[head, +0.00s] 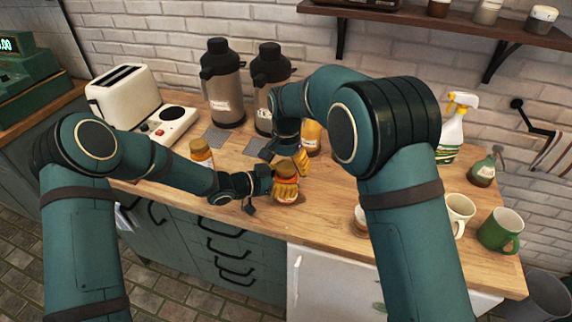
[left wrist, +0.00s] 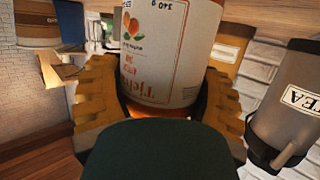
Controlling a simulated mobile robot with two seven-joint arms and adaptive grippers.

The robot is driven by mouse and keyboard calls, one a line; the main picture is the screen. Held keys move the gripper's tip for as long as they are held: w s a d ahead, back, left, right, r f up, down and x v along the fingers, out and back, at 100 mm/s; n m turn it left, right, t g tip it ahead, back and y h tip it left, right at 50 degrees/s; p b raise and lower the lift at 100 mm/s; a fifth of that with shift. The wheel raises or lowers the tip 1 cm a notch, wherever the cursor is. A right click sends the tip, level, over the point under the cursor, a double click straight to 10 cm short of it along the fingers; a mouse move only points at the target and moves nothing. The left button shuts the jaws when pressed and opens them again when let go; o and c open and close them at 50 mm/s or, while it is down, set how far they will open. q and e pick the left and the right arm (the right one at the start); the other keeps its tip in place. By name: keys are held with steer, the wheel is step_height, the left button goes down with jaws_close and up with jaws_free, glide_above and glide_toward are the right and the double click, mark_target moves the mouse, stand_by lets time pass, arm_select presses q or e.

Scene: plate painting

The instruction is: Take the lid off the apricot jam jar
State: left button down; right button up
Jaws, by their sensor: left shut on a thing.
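The apricot jam jar (head: 288,198) is at the front middle of the wooden counter, mostly covered by my grippers. In the left wrist view, its white label with apricot pictures (left wrist: 160,45) fills the middle, between the yellow fingers. My left gripper (head: 285,188) is shut on the jar's body. My right gripper (head: 301,163) reaches down from behind, with its yellow fingers close above the jar. The lid is hidden, and I cannot tell whether the right fingers touch it.
Another jar (head: 201,153) stands to the left, near a toaster (head: 125,95). Two thermoses (head: 222,85) and a yellow canister (head: 311,138) stand behind. A small jar (head: 361,219), a white mug (head: 460,212), a green mug (head: 500,230) and a spray bottle (head: 452,128) are to the right.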

step_height(320, 180, up, 4)
steer(key=shift+r, duration=0.15)
steer(key=shift+o, duration=0.5)
steer(key=shift+r, duration=0.15)
steer(key=shift+s+r+n, duration=0.1)
steer(key=shift+r+n, duration=0.2)
steer(key=shift+r, duration=0.35)
steer(key=shift+r+n, duration=0.3)
steer(key=shift+r, duration=0.6)
steer(key=shift+f, duration=3.9)
steer(key=shift+c, duration=0.4)
